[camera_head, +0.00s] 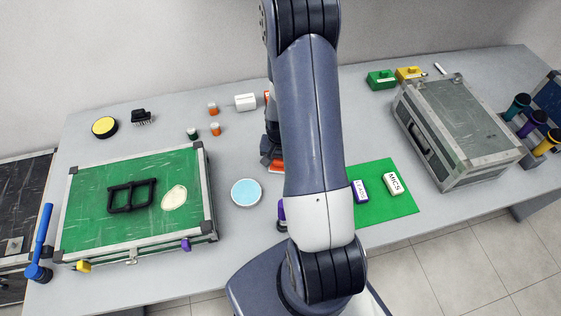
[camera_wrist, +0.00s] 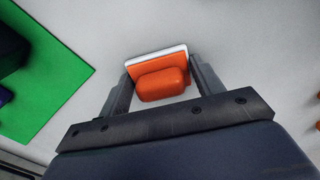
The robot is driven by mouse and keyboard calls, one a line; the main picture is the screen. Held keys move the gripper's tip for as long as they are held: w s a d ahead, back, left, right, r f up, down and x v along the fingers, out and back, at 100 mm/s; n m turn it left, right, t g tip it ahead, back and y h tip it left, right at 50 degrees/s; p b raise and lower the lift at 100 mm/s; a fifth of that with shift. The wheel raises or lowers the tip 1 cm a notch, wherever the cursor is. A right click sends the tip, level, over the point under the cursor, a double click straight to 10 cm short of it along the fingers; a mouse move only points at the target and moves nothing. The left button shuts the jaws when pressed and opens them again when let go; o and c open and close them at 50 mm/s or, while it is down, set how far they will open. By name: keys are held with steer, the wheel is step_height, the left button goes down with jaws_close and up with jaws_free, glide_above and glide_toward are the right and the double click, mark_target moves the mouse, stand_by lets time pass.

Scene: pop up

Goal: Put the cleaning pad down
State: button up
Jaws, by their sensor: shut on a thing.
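The cleaning pad (camera_wrist: 163,84) is an orange block with a raised orange grip and a white edge. In the wrist view it sits between the two fingers of my gripper (camera_wrist: 162,82), which is shut on it. In the head view, part of the orange pad (camera_head: 277,167) shows beside my arm, low over or at the grey table (camera_head: 250,285). My arm hides much of my gripper there. I cannot tell whether the pad touches the table.
A light-blue disc (camera_head: 246,193) and a green case (camera_head: 90,190) are to the left. A green mat (camera_head: 400,207) with two labelled blocks is to the right, before a large grey case (camera_head: 470,125). Small orange-topped jars (camera_head: 213,108) and a white box (camera_head: 245,102) stand behind.

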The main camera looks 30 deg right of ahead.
steer(key=shift+f, duration=0.25)
steer(key=o, duration=1.1)
steer(key=shift+s+a, duration=0.1)
steer(key=shift+s, duration=0.15)
steer(key=shift+r+p, duration=0.3)
step_height(320, 180, up, 12)
steer(key=shift+w+b, duration=0.25)
steer(key=shift+b, duration=0.05)
steer(key=shift+r, duration=0.1)
